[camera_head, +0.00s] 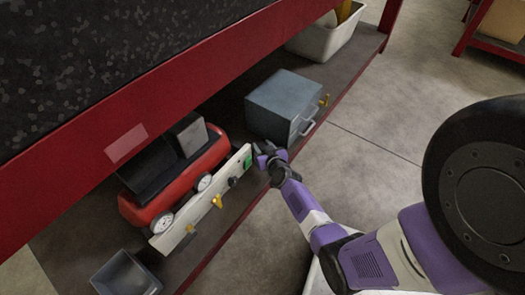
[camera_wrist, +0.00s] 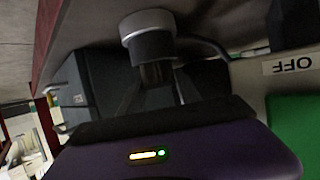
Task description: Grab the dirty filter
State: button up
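A round part with a pale cap and a dark grey collar (camera_wrist: 150,35) is at the top middle of the wrist view. It may be the dirty filter, but I cannot be sure. My gripper (camera_wrist: 156,78) points at it, its dark fingers reaching the narrow dark part under the collar. I cannot tell whether they touch or grip it. In the head view my gripper (camera_head: 264,152) is at the right end of the red air compressor's (camera_head: 190,172) pale front panel (camera_head: 203,200), beside the green switch. The filter is not distinguishable there.
A grey metal box (camera_head: 287,98) with a handle and yellow valve stands just behind my gripper on the low shelf. A grey open bin (camera_head: 125,275) is at lower left. The red bench beam (camera_head: 150,95) hangs above. Open floor (camera_head: 385,115) lies to the right.

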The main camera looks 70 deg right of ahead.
aim_at(262, 146)
grip_shut()
jog(key=shift+r, duration=0.1)
notch_tip(262, 146, up, 20)
jog(key=p, duration=1.9)
